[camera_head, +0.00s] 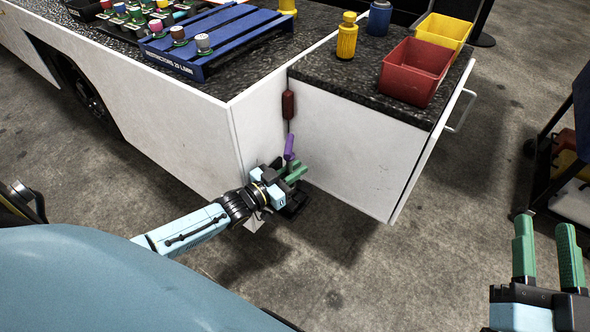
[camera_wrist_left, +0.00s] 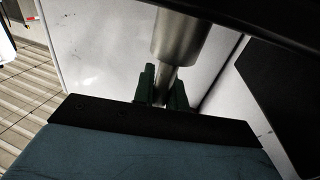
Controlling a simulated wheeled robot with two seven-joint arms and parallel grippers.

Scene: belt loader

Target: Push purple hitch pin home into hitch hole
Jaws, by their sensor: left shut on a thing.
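The purple hitch pin (camera_head: 289,146) stands slightly tilted in the corner between the white cabinets. My left gripper (camera_head: 295,172) is at its lower end, with its green fingers shut on it. In the left wrist view, the fingers (camera_wrist_left: 163,88) close around the narrow part of a metal cylinder (camera_wrist_left: 176,38), which widens above them; no purple shows there. A black part (camera_head: 294,206) lies low below the gripper. The hitch hole cannot be made out; my gripper covers that area. My right gripper (camera_head: 545,255) is open and empty at the lower right.
A red handle (camera_head: 288,105) hangs on the corner above the pin. White cabinet walls (camera_head: 345,150) close in on both sides. The dark counter holds red (camera_head: 415,70) and yellow bins (camera_head: 443,31) and a blue rack (camera_head: 215,42). The floor in front is clear.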

